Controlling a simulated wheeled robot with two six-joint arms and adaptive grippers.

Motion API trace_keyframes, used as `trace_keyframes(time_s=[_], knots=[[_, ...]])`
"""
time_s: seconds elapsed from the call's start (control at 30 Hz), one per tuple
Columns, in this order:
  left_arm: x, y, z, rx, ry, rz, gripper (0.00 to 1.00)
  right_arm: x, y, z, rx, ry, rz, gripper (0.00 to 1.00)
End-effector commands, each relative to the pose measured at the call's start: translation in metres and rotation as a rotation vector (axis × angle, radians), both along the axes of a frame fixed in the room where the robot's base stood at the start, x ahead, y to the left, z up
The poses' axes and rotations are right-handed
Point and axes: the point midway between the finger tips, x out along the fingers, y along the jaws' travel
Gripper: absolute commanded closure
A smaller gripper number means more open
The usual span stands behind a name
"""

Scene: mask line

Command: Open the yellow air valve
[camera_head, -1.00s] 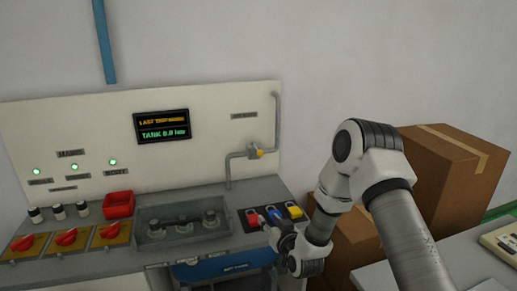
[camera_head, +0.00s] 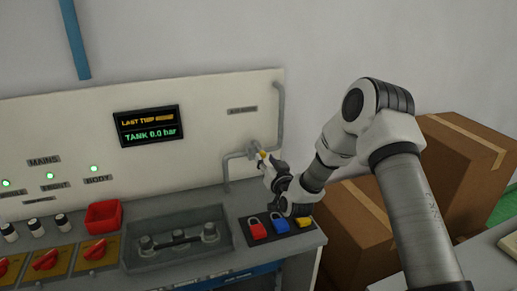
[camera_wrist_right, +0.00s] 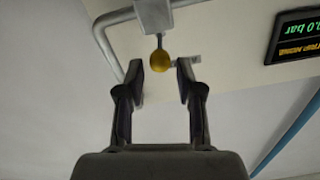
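The yellow air valve (camera_head: 262,155) sits on the grey pipe at the right of the cream panel. In the right wrist view its yellow knob (camera_wrist_right: 159,60) hangs on a short stem below the grey valve body (camera_wrist_right: 154,15). My right gripper (camera_head: 266,163) is at the valve and partly covers it in the head view. In the right wrist view the right gripper (camera_wrist_right: 160,68) is open, with the knob between or just beyond its fingertips. I cannot tell whether a finger touches it. My left gripper is not in view.
The display (camera_head: 149,126) reads TANK 0.0 bar. Red, blue and yellow padlocks (camera_head: 280,225) lie below my right gripper. A red bin (camera_head: 103,217) and a grey tray (camera_head: 170,247) stand left of them. Cardboard boxes (camera_head: 461,170) stand at the right behind my arm.

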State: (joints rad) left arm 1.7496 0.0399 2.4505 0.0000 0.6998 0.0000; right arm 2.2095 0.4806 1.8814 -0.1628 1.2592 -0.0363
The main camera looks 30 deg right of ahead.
Motion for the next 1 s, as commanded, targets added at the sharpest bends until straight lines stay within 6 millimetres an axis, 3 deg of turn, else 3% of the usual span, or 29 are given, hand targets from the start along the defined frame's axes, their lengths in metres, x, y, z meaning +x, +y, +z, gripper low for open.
trace_keyframes(time_s=[0.23, 0.57, 0.67, 1.0], knots=[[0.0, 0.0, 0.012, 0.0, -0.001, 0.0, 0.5, 0.044, -0.011, 0.002, -0.002, 0.0, 0.0, 0.64], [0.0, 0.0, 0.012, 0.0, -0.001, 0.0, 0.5, 0.053, -0.013, 0.0, 0.001, 0.001, 0.0, 0.64], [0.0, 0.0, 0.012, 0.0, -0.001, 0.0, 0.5, 0.053, -0.013, 0.0, 0.001, 0.001, 0.0, 0.99], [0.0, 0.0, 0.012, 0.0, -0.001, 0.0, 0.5, 0.053, -0.013, -0.001, 0.001, 0.003, 0.0, 1.0]])
